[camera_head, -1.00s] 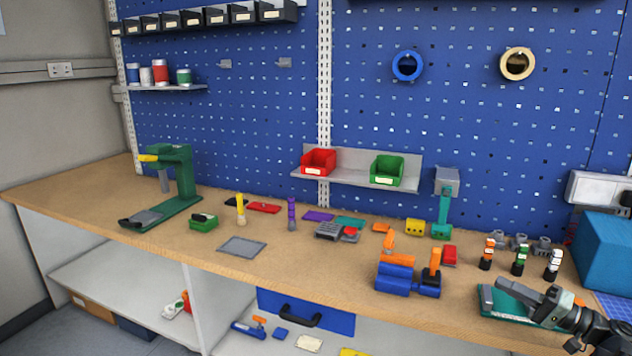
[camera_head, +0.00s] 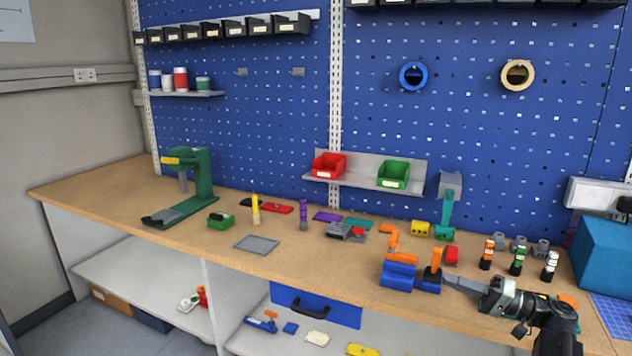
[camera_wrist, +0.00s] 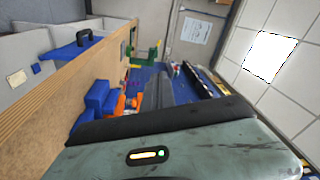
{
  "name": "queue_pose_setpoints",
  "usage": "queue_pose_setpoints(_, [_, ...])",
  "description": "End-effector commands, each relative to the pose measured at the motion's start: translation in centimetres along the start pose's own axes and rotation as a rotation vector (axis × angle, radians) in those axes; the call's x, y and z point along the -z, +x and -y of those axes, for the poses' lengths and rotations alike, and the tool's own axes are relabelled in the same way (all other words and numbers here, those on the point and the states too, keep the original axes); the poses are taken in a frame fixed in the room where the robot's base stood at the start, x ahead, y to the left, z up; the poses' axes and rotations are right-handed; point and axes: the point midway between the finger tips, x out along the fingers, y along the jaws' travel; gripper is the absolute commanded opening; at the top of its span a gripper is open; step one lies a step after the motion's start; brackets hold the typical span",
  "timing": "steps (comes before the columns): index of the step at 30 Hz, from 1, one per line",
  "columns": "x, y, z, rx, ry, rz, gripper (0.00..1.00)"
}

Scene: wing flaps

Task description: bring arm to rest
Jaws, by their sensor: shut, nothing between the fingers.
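My gripper (camera_head: 462,286) is at the right of the bench in the head view, pointing left. Its fingers are together and nothing shows between them. The fingertips are close to the blue and orange fixture (camera_head: 399,274); I cannot tell whether they touch it. In the wrist view, my gripper (camera_wrist: 163,85) points along the bench, with the blue fixture (camera_wrist: 92,103) just left of it. The view there is tilted on its side. My arm covers part of the bench's right front.
The wooden bench (camera_head: 190,228) carries a green press (camera_head: 203,175), a grey tray (camera_head: 257,244) and small bottles (camera_head: 518,262) behind my gripper. A blue box (camera_head: 606,250) stands at the right. A blue pegboard (camera_head: 260,120) backs the bench. The front middle is clear.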

Motion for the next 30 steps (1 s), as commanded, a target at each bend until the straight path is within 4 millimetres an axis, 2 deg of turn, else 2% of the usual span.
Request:
queue_pose_setpoints(1, [-0.7,2.4,0.6,-0.004,0.007,0.041,0.0])
queue_pose_setpoints(5, [-4.2,9.2,0.2,-0.062,0.029,0.18,0.0])
queue_pose_setpoints(6, [-5.8,11.7,0.0,-0.098,0.038,0.239,0.0])
queue_pose_setpoints(8, [-9.1,15.5,-0.7,-0.176,0.053,0.344,0.0])
queue_pose_setpoints(9, [-11.8,17.8,-1.3,-0.246,0.06,0.422,0.0])
queue_pose_setpoints(11, [-16.1,20.6,-2.5,-0.383,0.062,0.548,0.0])
queue_pose_setpoints(12, [-19.1,21.7,-3.6,-0.499,0.053,0.631,0.0])
queue_pose_setpoints(14, [-22.5,21.7,-5.4,-0.681,0.029,0.73,0.0])
queue_pose_setpoints(15, [-23.9,21.0,-6.6,-0.804,0.006,0.775,0.0])
queue_pose_setpoints(17, [-24.9,19.0,-8.3,-0.983,-0.029,0.814,0.0])
queue_pose_setpoints(21, [-23.2,12.5,-11.4,-1.329,-0.085,0.793,0.0])
queue_pose_setpoints(24, [-21.7,9.8,-12.0,-1.474,-0.105,0.758,0.0])
queue_pose_setpoints(30, [-21.1,9.3,-12.2,-1.529,-0.092,0.716,0.0])
